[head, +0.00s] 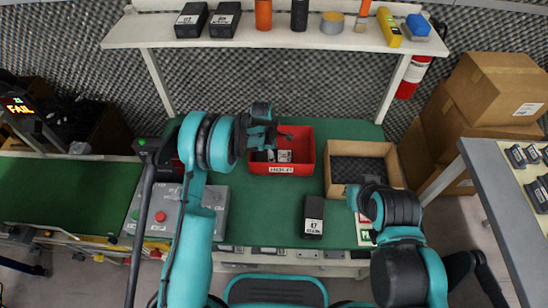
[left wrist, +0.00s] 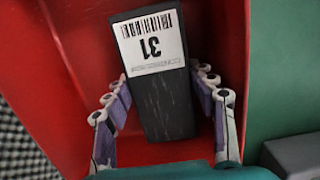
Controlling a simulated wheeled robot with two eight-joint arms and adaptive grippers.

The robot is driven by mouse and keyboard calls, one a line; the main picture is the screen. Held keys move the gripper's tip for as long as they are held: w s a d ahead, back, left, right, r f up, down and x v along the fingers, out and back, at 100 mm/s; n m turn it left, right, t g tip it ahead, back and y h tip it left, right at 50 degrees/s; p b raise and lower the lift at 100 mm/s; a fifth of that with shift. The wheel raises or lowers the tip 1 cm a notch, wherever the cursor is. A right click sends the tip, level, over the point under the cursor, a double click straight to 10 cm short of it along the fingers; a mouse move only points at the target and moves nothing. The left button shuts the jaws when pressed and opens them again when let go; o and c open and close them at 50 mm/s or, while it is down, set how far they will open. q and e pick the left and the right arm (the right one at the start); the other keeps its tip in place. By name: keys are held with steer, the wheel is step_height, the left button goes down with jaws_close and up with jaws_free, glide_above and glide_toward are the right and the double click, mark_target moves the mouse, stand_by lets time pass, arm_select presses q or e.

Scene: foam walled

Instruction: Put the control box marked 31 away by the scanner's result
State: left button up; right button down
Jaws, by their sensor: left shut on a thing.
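The control box marked 31 (left wrist: 152,70) is black with a white barcode label. In the left wrist view it is between the fingers of my left gripper (left wrist: 165,110), which is shut on it, inside the red bin (left wrist: 225,40). In the head view my left gripper (head: 270,140) reaches into the red bin (head: 305,150), and the white label of the box (head: 284,156) shows there. The scanner display (head: 17,106) at the far left reads FAIL in red-orange. My right gripper (head: 368,186) is by the cardboard tray (head: 397,165); its fingers are too unclear to judge.
Another black labelled box (head: 314,215) stands on the green table. A grey control panel with a red button (head: 160,216) is at left. A shelf (head: 270,38) holding several items runs above. A grey side table (head: 500,190) is at right.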

arm_select(q)
steer(key=shift+f, duration=0.1)
steer(key=o, duration=1.3)
